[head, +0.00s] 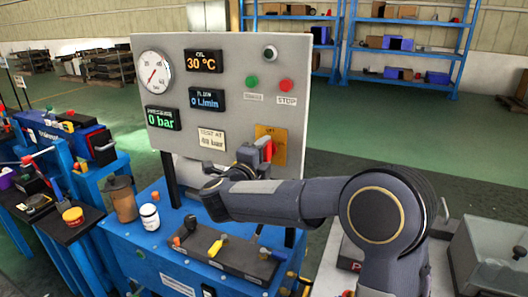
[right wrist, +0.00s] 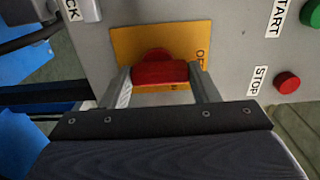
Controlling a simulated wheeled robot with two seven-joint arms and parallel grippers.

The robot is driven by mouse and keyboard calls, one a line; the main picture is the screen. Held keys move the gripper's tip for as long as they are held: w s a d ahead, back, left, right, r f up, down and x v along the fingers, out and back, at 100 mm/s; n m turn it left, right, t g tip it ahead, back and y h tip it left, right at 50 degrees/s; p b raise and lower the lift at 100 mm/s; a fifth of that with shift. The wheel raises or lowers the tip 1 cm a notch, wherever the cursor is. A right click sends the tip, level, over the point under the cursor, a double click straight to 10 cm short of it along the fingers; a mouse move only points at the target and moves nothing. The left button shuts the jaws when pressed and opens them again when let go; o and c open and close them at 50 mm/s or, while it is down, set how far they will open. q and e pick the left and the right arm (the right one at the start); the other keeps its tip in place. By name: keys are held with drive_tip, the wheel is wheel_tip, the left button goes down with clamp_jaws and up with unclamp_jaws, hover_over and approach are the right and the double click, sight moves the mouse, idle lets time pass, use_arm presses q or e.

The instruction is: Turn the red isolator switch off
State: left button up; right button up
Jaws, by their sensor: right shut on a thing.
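The red isolator switch (right wrist: 160,73) sits on a yellow plate (right wrist: 137,42) on the grey control panel (head: 225,90). In the right wrist view my right gripper (right wrist: 161,80) has one finger on each side of the red handle and is shut on it. In the head view the gripper reaches the panel's lower right, and a part of the red switch (head: 266,146) shows above it with the yellow plate behind. Lettering on the plate is partly hidden, so I cannot read the switch's position. My left gripper is not in view.
A green button (head: 252,82) and a red stop button (head: 286,86) are above the switch. A gauge (head: 153,71) and several displays are at the left.

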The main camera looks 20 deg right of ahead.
idle(0.4)
drive_tip(key=o, duration=1)
drive_tip(key=shift+a, duration=0.1)
drive_tip(key=v, duration=0.7)
drive_tip(key=shift+s+a+b, duration=0.25)
drive_tip(key=shift+a+b, duration=0.05)
drive_tip(key=shift+b, duration=0.05)
